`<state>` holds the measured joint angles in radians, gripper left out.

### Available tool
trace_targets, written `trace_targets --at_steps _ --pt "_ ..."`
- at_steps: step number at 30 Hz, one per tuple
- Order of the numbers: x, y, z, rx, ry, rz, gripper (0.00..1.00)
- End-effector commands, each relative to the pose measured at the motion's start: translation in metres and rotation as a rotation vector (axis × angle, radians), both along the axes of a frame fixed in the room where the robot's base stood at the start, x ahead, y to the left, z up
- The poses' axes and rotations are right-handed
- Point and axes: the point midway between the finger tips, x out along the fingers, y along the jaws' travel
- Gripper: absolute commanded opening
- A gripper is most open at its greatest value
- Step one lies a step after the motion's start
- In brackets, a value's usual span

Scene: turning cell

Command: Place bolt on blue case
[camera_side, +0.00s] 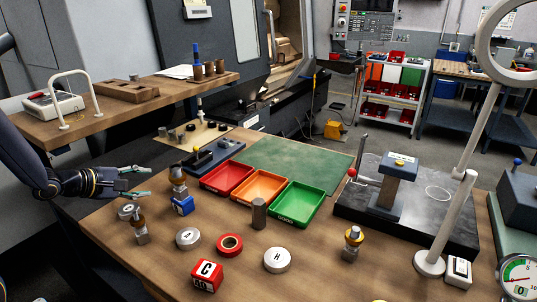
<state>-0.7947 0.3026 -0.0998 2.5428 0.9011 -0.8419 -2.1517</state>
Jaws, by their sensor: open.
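A small blue case (183,206) with a white label stands on the wooden bench at left. A bolt-like part with a brass band (178,176) shows just above it; I cannot tell whether it stands on the case or behind it. A similar part (141,232) stands upright at the near left, and another (352,244) stands at right of the middle. I cannot tell which of these is the bolt. My gripper (146,183) is open and empty, reaching in from the left, with its fingertips left of the blue case and the part above it.
Red (203,184), orange (238,193) and green (277,215) trays lie behind the middle. A steel cylinder (258,214), round discs, a red tape ring (230,245) and a red C box (207,275) stand in front. A black plate with a gauge stand (389,205) is at right.

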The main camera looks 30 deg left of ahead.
Motion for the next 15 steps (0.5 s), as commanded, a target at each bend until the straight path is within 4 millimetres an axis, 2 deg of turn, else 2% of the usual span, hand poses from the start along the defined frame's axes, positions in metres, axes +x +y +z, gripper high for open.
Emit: trace_targets --at_steps 1,3,6,8,10,15 --pt "0.004 0.000 0.017 0.227 0.041 -0.052 0.48" --pt "0.000 0.001 0.037 0.523 0.133 -0.127 0.48" --pt "-0.019 -0.010 0.068 0.855 0.271 -0.267 0.48" --pt "-0.036 -0.024 0.085 1.002 0.348 -0.381 0.48" --pt "-0.060 -0.046 0.100 1.129 0.414 -0.546 0.48" --pt "-0.123 -0.105 0.116 1.292 0.430 -0.994 0.48"
